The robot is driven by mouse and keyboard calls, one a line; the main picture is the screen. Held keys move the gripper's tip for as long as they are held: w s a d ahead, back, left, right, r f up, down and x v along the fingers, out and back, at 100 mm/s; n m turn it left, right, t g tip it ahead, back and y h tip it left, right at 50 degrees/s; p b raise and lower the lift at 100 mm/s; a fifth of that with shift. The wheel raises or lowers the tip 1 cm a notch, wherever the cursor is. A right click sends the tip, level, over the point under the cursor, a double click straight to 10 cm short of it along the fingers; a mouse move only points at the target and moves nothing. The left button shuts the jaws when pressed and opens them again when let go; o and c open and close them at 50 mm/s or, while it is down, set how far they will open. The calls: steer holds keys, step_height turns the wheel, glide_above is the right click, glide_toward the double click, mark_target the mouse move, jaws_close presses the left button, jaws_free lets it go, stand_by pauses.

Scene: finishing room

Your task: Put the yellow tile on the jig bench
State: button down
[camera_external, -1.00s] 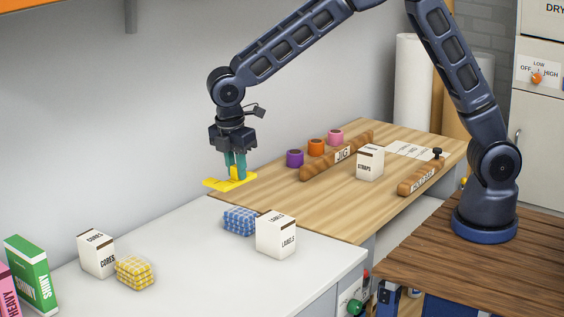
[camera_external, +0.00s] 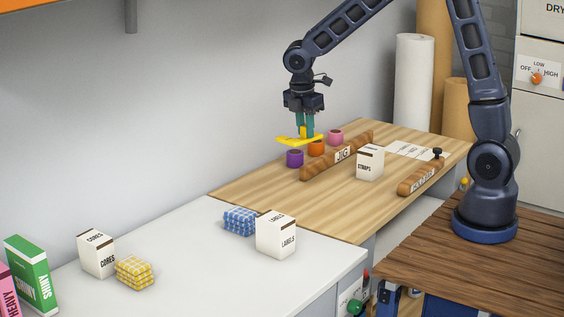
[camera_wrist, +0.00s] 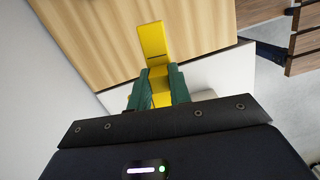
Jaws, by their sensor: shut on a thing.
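The yellow tile (camera_external: 296,140) is held flat in my gripper (camera_external: 307,133), in the air above the back part of the jig bench. It also shows in the wrist view (camera_wrist: 152,42) between the green fingers of my gripper (camera_wrist: 159,75). The jig bench (camera_external: 270,200) is a light wooden top with a brown roll marked JIG (camera_external: 318,167) lying across it. In the external view the tile overlaps the purple and orange rolls, and I cannot tell its exact height over them.
Purple (camera_external: 294,159), orange (camera_external: 316,148) and pink (camera_external: 336,137) rolls stand behind the JIG roll. A STRAPS box (camera_external: 370,163) and another brown roll (camera_external: 418,178) are in front. The bench's left part is clear. A white counter (camera_external: 190,270) with boxes adjoins it.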

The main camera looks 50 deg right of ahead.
steer(key=s+d+f, duration=0.1)
steer(key=s+d, duration=0.3)
steer(key=d, duration=0.3)
steer(key=s+d+m, duration=0.1)
steer(key=s+d, duration=0.2)
steer(key=d, duration=0.3)
steer(key=s+d+f, duration=0.1)
steer(key=s+d, duration=0.3)
steer(key=d, duration=0.3)
step_height(320, 180, down, 19)
steer(key=shift+f, duration=0.2)
steer(key=shift+f, duration=0.1)
steer(key=c, duration=1.3)
jaws_free()
